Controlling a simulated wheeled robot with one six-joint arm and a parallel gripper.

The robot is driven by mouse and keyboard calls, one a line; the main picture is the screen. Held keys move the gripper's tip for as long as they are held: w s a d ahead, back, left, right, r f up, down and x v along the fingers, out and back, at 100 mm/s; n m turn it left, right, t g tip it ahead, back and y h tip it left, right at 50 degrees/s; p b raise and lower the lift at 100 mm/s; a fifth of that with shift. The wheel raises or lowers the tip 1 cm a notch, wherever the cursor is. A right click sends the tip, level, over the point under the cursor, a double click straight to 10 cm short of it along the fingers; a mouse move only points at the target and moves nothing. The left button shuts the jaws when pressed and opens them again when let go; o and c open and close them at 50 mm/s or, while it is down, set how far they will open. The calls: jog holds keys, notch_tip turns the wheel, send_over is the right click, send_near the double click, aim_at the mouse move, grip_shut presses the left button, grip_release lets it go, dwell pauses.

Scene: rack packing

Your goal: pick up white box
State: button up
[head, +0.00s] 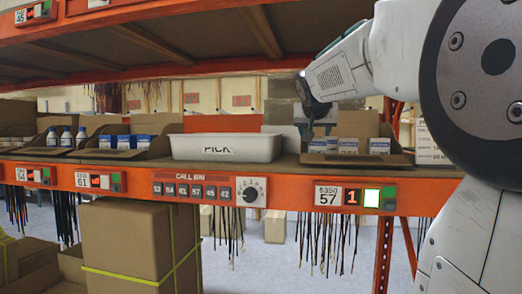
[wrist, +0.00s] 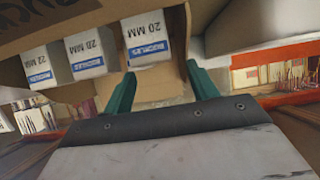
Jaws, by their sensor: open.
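Three white boxes with blue labels sit in a row in an open cardboard bin (head: 400,159) on the shelf. In the head view they are the left box (head: 319,146), the middle box (head: 348,146) and the right box (head: 380,146). The wrist view shows three white boxes, one nearest my gripper (wrist: 147,27), one beside it (wrist: 90,52) and one farther left (wrist: 42,66). My gripper (wrist: 160,72) is open and empty. Its two green fingers point toward the nearest box, with the box's edge just ahead between them. Contact cannot be told.
A pale PICK tote (head: 225,150) stands left of the bin. Bins with blue-labelled jars (head: 123,142) and bottles (head: 66,137) are farther left. An upper shelf (head: 150,42) hangs above. The orange shelf front (head: 300,192) carries a call panel.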

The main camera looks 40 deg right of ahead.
aim_at(318, 139)
jog(key=shift+w+d+f, duration=0.2)
jog(key=shift+d+f, duration=0.05)
jog(key=shift+d, duration=0.2)
jog(key=shift+w+d+f, duration=0.15)
jog(key=shift+d+f, duration=0.05)
jog(key=shift+d, duration=0.25)
jog(key=x, duration=0.4)
jog(key=shift+d+f, duration=0.15)
jog(key=shift+d, duration=0.35)
jog(key=shift+a, duration=0.1)
jog(key=c, duration=0.9)
